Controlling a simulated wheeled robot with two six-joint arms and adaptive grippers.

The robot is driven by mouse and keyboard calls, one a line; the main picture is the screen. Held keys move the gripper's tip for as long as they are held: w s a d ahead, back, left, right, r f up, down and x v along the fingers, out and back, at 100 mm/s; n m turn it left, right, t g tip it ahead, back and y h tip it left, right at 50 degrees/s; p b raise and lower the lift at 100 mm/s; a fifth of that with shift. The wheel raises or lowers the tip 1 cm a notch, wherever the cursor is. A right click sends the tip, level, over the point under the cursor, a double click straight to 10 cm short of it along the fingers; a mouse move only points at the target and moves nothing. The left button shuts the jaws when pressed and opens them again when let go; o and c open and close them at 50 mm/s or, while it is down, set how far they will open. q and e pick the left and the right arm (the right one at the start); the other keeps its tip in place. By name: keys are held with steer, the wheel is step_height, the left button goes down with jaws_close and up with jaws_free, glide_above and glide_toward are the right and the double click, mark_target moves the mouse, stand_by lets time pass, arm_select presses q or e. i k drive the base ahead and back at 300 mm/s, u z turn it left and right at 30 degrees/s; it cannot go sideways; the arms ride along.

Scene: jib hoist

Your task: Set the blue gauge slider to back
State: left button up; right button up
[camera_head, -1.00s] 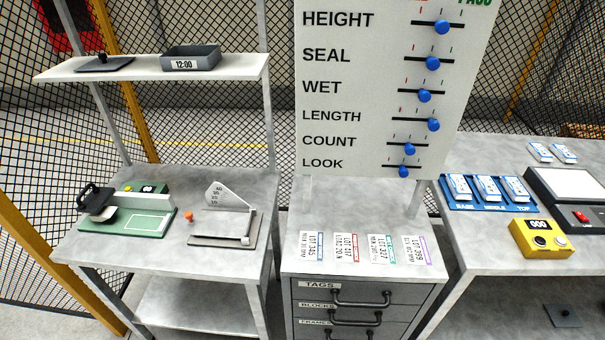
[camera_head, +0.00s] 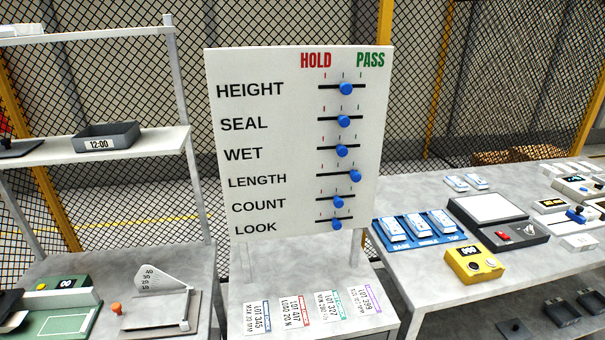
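No thing in view is labelled as a gauge slider. A small grey device (camera_head: 573,217) with a blue knob (camera_head: 577,213) sits on the right table; it is too small to tell how the knob is set. On the upright white board (camera_head: 300,75), blue round knobs sit on horizontal tracks. The LENGTH knob (camera_head: 355,176) is right of its track's middle, toward PASS. The HEIGHT knob (camera_head: 346,88), SEAL knob (camera_head: 344,121), WET knob (camera_head: 342,151), COUNT knob (camera_head: 337,202) and LOOK knob (camera_head: 337,224) are nearer the middle. Neither of my grippers is in view.
The right table (camera_head: 425,275) bears a blue tray (camera_head: 425,240) with white blocks, a yellow counter box (camera_head: 474,264) and a dark-framed scale (camera_head: 497,218). Printed tags lie on the cabinet top (camera_head: 265,275). The left bench holds a green device (camera_head: 55,322) and a fan-shaped gauge (camera_head: 162,280).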

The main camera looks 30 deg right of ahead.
mark_target(573, 216)
steer(key=z, duration=2.85)
steer(key=i, duration=0.35)
steer(key=z, duration=0.85)
steer(key=i, duration=1.1)
steer(key=z, duration=0.3)
steer(key=i, duration=1.1)
steer(key=u, duration=0.35)
